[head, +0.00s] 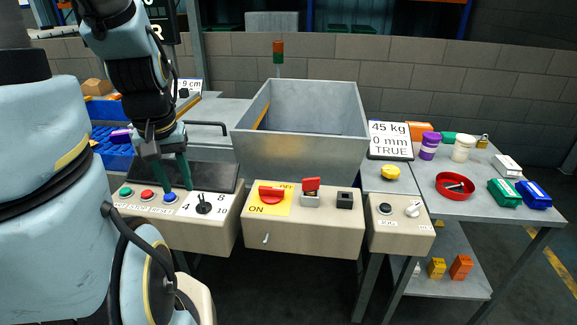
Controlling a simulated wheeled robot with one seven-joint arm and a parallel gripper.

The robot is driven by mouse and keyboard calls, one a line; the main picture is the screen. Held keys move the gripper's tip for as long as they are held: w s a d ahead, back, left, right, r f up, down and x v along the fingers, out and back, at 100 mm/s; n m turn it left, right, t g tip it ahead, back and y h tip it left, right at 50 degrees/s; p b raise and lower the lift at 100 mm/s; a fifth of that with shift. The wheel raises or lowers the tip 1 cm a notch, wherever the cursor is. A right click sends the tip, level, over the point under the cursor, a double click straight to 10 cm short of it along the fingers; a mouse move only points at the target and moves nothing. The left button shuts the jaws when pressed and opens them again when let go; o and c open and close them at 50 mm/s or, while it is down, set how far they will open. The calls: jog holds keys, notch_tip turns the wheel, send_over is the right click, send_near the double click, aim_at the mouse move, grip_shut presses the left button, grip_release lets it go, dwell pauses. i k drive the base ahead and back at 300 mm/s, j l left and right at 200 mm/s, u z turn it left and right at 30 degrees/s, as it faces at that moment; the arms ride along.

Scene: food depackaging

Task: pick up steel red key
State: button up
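No key can be made out for certain. A round red dish (441,185) on the right table holds small dark and steel-coloured pieces (456,187), too small to identify. A small silver piece (266,238) sits on the front face of the middle control box. A red-topped part (311,186) stands on a grey base on top of that box. My gripper (173,184) is above the left control box, far left of the dish. Its two dark green fingers point down and are apart, with nothing visible between them.
A large grey metal bin (301,155) stands behind the middle control box (303,235). The left control box (222,229) is below my gripper. A white sign (390,139), purple and white jars, and green and blue packs (534,194) surround the dish. The right table's front is mostly clear.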

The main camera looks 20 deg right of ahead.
aim_at(309, 185)
jog(key=l+u, duration=0.1)
jog(key=u, duration=0.35)
jog(key=k+l+u, duration=0.1)
jog(key=u, duration=0.35)
jog(key=l+u, duration=0.1)
jog(key=u, duration=0.4)
jog(key=k+l+u, duration=0.25)
jog(key=k+u, duration=0.2)
jog(key=k, duration=0.25)
jog(key=k+u, duration=0.4)
jog(key=k, duration=0.9)
